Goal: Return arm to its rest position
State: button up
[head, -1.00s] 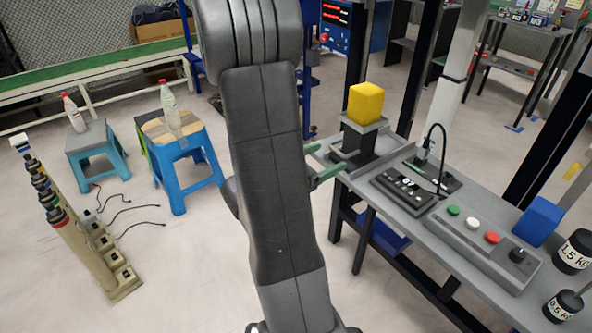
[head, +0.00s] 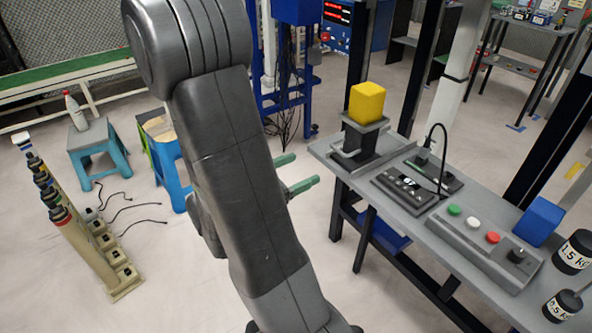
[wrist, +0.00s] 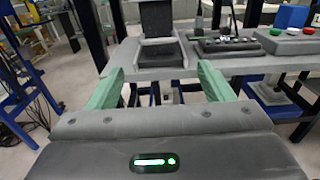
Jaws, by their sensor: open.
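My gripper (head: 301,174) shows in the head view as two green fingers sticking out to the right from behind my grey arm. In the wrist view my gripper (wrist: 160,88) has its two green fingers spread wide apart with nothing between them. It is off the left end of the grey table (head: 400,195), clear of the table edge. The rest of the gripper is hidden behind the arm in the head view.
A yellow foam block (head: 366,103) sits on a dark stand at the table's left end. A button panel (head: 480,235), blue block (head: 540,220) and black weights (head: 574,252) stand further right. A power-strip post (head: 85,235) and stools (head: 98,150) are at left.

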aim_at(352, 145)
dwell(0.4)
jog(key=shift+b+x, duration=0.3)
jog(key=shift+x, duration=6.1)
jog(key=shift+a, duration=0.1)
jog(key=shift+p+x, duration=0.3)
jog(key=shift+x, duration=2.05)
jog(key=shift+w+r, duration=0.1)
